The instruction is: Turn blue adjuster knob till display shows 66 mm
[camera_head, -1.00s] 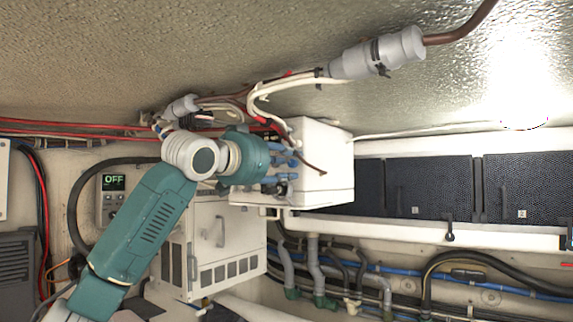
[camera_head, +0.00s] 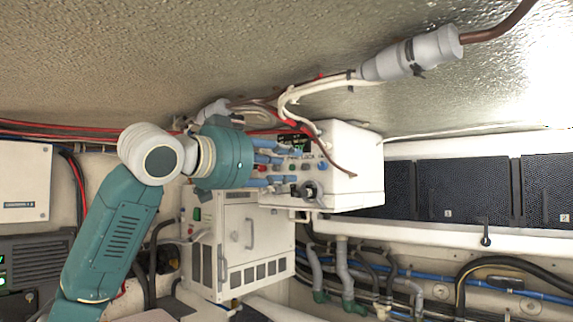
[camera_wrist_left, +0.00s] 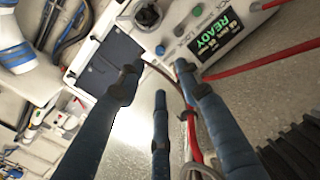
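The white control box (camera_head: 358,182) hangs under the ceiling, its control face turned left towards my left gripper (camera_head: 277,163). That gripper's blue fingers are spread, empty and in front of the face, hiding part of it. A small blue round control (camera_head: 322,166) shows on the face beside green and red ones; it seems to be the one in the left wrist view (camera_wrist_left: 160,50). A black knob (camera_head: 310,188) sits lower. The display (camera_wrist_left: 213,38) reads READY in the wrist view; I cannot read any number. My right gripper is out of view.
A white cabinet (camera_head: 262,240) stands below the box. White and red cables (camera_head: 300,96) run close above it. Dark panels (camera_head: 448,188) line the right wall, with pipes and hoses (camera_head: 345,265) beneath. A white wall box (camera_head: 24,182) is at the left.

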